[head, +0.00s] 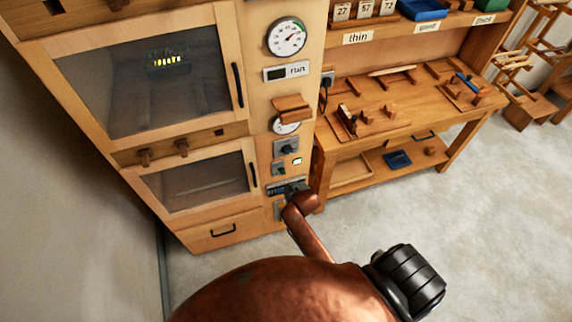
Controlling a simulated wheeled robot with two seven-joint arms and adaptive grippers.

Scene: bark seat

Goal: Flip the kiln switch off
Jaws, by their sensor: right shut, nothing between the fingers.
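The kiln (190,130) is a tall wooden cabinet at the left with two glazed doors. Its control panel runs down its right side. My left gripper is out of view.
A wooden workbench (395,125) with tools stands close right of the panel. The floor (480,220) at the right is clear.

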